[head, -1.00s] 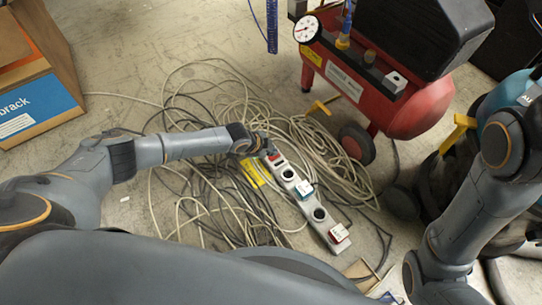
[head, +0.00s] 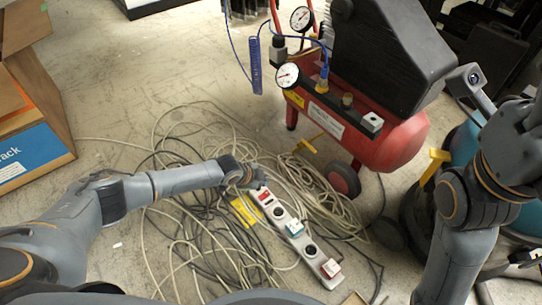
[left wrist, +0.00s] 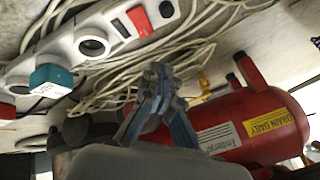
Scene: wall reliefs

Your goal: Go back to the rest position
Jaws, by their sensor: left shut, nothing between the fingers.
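My left arm reaches in from the left in the head view. Its gripper (head: 250,180) is over the upper end of a grey power strip (head: 283,222), near the strip's red switch. In the left wrist view the gripper's blue-grey fingers (left wrist: 160,78) are together with nothing between them. The strip (left wrist: 60,62) shows there upside down, apart from the fingertips. My right arm (head: 455,215) is raised at the right in the head view; its fingers cannot be made out.
Tangled cables (head: 190,220) lie around the strip. A red compressor (head: 400,145) stands behind it to the right, with a yellow-handled machine (head: 430,168) beside it. A cardboard box (head: 40,95) is at the left. Open floor (head: 150,65) lies at the back.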

